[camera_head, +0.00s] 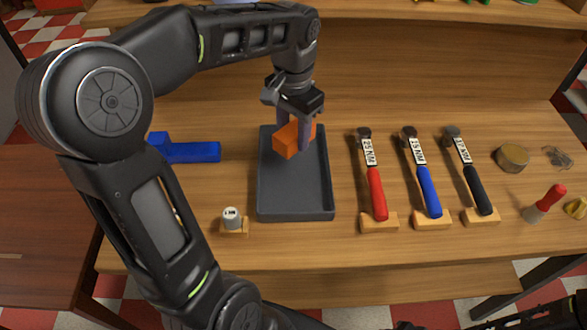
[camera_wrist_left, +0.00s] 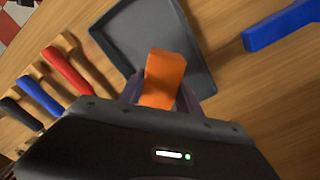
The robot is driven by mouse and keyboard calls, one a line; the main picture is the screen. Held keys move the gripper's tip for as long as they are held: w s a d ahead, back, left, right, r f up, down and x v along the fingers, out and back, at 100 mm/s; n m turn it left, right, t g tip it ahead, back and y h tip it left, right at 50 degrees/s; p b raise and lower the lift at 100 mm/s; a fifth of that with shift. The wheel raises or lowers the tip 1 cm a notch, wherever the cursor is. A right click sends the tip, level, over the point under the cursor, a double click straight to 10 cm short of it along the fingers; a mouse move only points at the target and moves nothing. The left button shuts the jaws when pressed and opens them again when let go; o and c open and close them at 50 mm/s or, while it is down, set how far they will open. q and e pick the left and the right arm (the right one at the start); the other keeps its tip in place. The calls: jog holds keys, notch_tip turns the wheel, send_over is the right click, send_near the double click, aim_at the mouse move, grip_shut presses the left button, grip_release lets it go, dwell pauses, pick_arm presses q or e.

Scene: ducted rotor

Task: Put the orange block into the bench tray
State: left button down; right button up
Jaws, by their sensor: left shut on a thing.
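The orange block (camera_head: 289,141) is between the fingers of my left gripper (camera_head: 292,135), which is shut on it. The dark grey bench tray (camera_head: 296,205) lies on the workbench, and the block appears over its far part in the head view. In the left wrist view the orange block (camera_wrist_left: 164,80) sits between the fingers in front of the tray (camera_wrist_left: 135,30). I cannot tell whether the block touches the tray floor. My right gripper does not clearly show.
A blue block-like part (camera_head: 190,152) lies left of the tray. A small white cylinder on a wooden base (camera_head: 232,218) is near the front. Red, blue and black-handled tools (camera_head: 376,190) rest to the right. A round tin (camera_head: 512,158) and a red-handled item (camera_head: 548,200) lie further right.

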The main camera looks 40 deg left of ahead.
pick_arm(q)
send_over(293, 173)
jog(key=shift+f, duration=3.15)
jog(key=shift+f, duration=0.15)
jog(key=shift+f, duration=1.75)
jog(key=shift+f, duration=0.2)
jog(key=c, duration=0.8)
grip_release()
jog(key=shift+c, duration=0.2)
jog(key=shift+r, duration=0.15)
notch_tip(293, 173, up, 12)
jog(key=shift+d+r, duration=0.1)
